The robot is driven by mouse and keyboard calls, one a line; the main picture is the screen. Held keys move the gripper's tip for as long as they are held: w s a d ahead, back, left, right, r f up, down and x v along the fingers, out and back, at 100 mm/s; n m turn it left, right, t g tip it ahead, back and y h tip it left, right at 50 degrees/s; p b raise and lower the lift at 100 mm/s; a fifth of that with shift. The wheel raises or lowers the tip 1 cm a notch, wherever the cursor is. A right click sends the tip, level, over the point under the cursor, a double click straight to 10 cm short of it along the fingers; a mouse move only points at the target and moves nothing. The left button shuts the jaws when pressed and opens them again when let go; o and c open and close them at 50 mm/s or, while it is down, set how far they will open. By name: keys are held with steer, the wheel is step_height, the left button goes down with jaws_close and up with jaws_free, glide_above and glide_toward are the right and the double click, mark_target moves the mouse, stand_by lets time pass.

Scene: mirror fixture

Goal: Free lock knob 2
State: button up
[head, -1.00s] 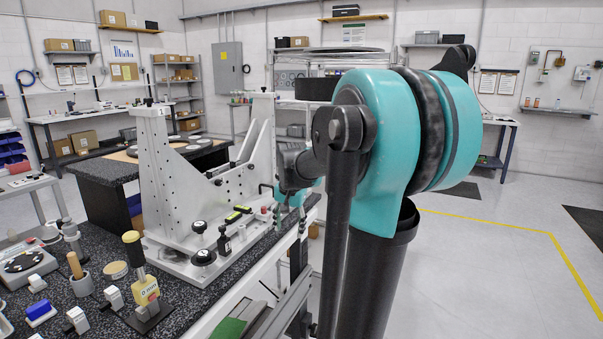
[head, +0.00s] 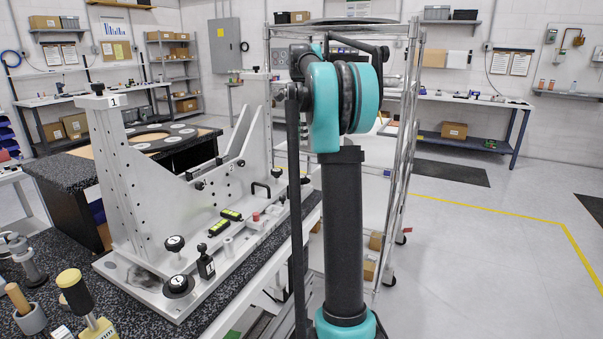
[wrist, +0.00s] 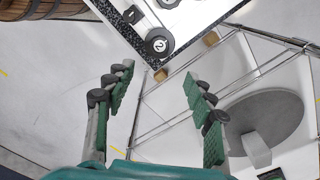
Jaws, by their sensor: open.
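A round black knob marked 2 (wrist: 159,43) sits near the corner of the fixture's light base plate, at the top middle of the wrist view. My gripper (wrist: 158,72) is open, with its green-padded fingers wide apart and nothing between them. In the picture the knob lies just beyond the fingertips, apart from them. In the head view the tall grey metal fixture (head: 125,185) stands on the speckled bench. My arm is in front of its far right end, and I cannot see my gripper there.
Two black knobs, an upper one (head: 175,243) and a lower one (head: 178,285), are at the fixture's near end. Yellow-black tools (head: 218,228) lie on its base. A wire rack (head: 400,150) stands behind my arm.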

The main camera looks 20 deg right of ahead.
mark_target(302, 177)
step_height(302, 177, down, 14)
steer(key=shift+f, duration=0.15)
stand_by(0.3)
steer(key=c, duration=1.2)
